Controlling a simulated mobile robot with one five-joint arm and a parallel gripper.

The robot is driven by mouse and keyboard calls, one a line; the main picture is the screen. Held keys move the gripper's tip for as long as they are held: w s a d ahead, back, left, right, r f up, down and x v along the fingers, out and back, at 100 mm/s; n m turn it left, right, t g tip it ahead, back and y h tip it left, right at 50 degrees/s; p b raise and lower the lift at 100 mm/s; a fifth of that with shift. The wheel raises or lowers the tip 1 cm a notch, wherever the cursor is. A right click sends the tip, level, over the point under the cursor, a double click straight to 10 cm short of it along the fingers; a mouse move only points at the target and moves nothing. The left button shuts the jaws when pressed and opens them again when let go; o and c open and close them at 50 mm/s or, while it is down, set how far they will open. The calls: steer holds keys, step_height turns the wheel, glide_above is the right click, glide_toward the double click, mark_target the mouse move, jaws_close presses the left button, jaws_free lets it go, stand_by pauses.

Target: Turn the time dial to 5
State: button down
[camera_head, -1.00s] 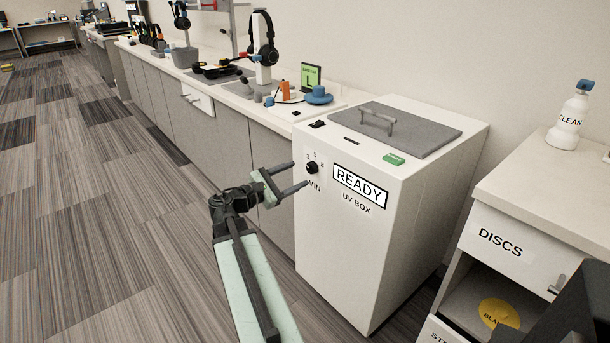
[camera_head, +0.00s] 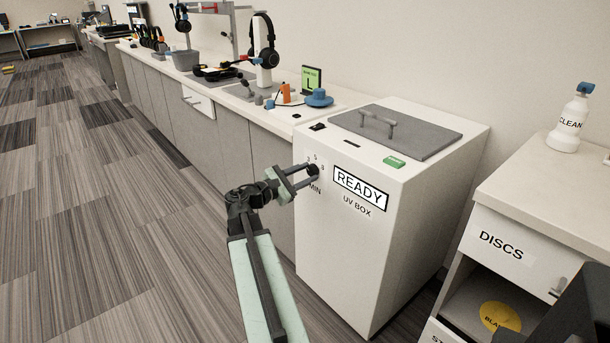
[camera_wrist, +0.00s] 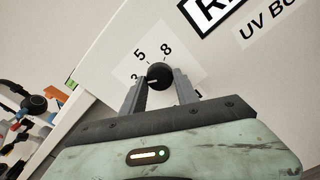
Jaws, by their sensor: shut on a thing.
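The time dial (camera_head: 313,170) is a round black knob on the front of the white UV box (camera_head: 325,245). In the wrist view the dial (camera_wrist: 160,73) has a white mark pointing left and slightly down, roughly toward the partly hidden 3. The 5 is at its upper left and the 8 at its upper right. My gripper (camera_head: 304,175) is at the dial, shut on it with one finger on each side. The fingers (camera_wrist: 159,80) also show in the wrist view.
A READY sign (camera_head: 361,187) is right of the dial. The lid with a handle (camera_head: 400,131) and a green button (camera_head: 394,162) are on top of the box. A counter (camera_head: 240,103) with headsets runs left; a DISCS cabinet (camera_head: 520,205) stands right.

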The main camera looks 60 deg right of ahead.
steer(key=shift+d, duration=0.1)
steer(key=m, duration=0.6)
steer(key=shift+w+d+r, duration=0.1)
steer(key=shift+r, duration=0.05)
steer(key=m, duration=0.5)
steer(key=shift+m, duration=0.4)
stand_by(0.3)
steer(key=c, duration=0.9)
jaws_free()
